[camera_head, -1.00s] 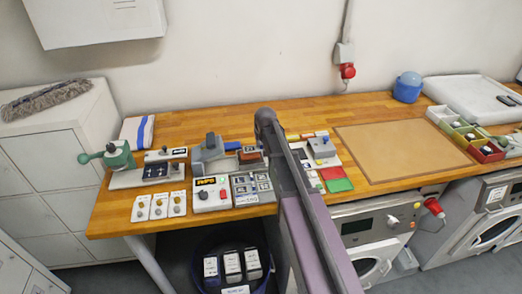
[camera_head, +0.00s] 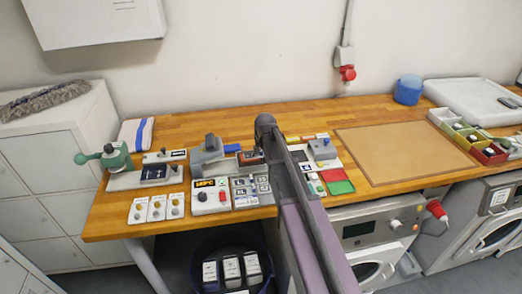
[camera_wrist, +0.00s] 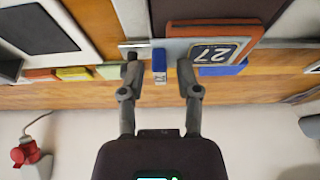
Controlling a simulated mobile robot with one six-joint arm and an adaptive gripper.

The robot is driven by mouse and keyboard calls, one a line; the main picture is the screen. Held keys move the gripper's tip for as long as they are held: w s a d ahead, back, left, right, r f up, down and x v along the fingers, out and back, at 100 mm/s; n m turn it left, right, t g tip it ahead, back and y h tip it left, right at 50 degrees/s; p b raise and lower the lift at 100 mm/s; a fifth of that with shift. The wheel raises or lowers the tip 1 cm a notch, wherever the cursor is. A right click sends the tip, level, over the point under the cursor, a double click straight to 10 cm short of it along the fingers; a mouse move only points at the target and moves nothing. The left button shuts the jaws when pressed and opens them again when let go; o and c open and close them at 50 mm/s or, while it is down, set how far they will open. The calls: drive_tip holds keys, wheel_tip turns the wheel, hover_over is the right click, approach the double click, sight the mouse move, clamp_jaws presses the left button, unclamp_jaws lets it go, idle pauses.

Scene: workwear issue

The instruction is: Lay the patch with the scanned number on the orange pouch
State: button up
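An orange-red flat piece, which looks like the orange pouch (camera_wrist: 184,27), lies on the bench below my gripper. It also shows in the head view (camera_head: 246,161), partly beside my arm. A dark square patch with a pale border (camera_wrist: 213,53) lies over it. Its number looks like 27, upside down in the wrist view. My gripper (camera_wrist: 159,77) is open, its fingers well apart. A small blue block with a pale label (camera_wrist: 159,62) shows between the fingertips, with gaps on both sides. My arm hides part of the bench, and the fingertips are hidden in the head view.
A grey press (camera_head: 207,160) stands behind the box. A green-handled device (camera_head: 112,160) and several white cards are left. A tan mat (camera_head: 400,155) and open bench are right; red and green pieces (camera_head: 340,187) lie nearer.

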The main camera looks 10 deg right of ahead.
drive_tip(key=shift+r, duration=0.2)
idle(0.3)
drive_tip(key=p+v, duration=1.1)
drive_tip(key=v, duration=0.1)
idle(0.5)
idle(0.5)
drive_tip(key=s+f+g, duration=0.1)
drive_tip(key=s+g, duration=0.3)
drive_tip(key=s, duration=2)
drive_tip(key=shift+s+f+g, duration=0.2)
drive_tip(key=shift+s+g, duration=0.05)
drive_tip(key=shift+g, duration=0.05)
wheel_tip(320, 180, down, 5)
drive_tip(key=b, duration=0.5)
drive_tip(key=shift+f, duration=0.15)
